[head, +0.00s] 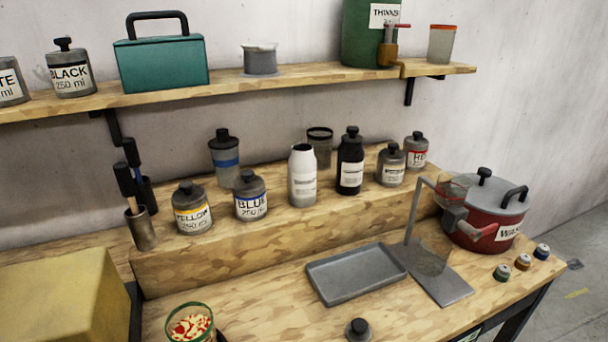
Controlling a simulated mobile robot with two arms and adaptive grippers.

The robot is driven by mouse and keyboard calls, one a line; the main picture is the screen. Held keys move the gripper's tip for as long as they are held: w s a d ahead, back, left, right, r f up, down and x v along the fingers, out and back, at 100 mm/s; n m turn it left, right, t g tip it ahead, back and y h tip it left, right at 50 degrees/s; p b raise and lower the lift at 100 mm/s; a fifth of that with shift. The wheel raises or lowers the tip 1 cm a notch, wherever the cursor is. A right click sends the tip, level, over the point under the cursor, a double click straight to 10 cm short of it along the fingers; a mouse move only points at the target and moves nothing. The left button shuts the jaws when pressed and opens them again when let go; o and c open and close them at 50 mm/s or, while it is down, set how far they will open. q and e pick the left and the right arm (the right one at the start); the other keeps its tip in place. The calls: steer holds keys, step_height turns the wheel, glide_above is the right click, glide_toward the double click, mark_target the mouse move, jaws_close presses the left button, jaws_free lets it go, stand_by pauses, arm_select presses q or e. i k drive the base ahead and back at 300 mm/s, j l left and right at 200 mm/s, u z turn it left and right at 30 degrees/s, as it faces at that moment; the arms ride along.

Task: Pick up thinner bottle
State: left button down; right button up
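A large green container (360,36) with a label that seems to read "THINNER" stands on the upper shelf at the right, partly cut off by the top edge. A red-handled tap (388,48) is at its lower right. On the raised wooden step stand a white bottle (302,178) with a dark top and a black bottle (350,165) with a white label. Both are upright, and their small print is too small to read, so I cannot tell whether either is the thinner bottle. Neither of my grippers shows in the head view.
Jars labelled yellow (190,208) and blue (250,197) stand left of the white bottle. Smaller jars stand right of the black bottle. A grey tray (355,290), a metal stand (446,288) and a red waste pot (482,235) occupy the bench front.

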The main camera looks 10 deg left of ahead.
mark_target(302, 162)
steer(key=j+u, duration=0.7)
steer(key=i+l, duration=0.05)
steer(key=l, duration=0.05)
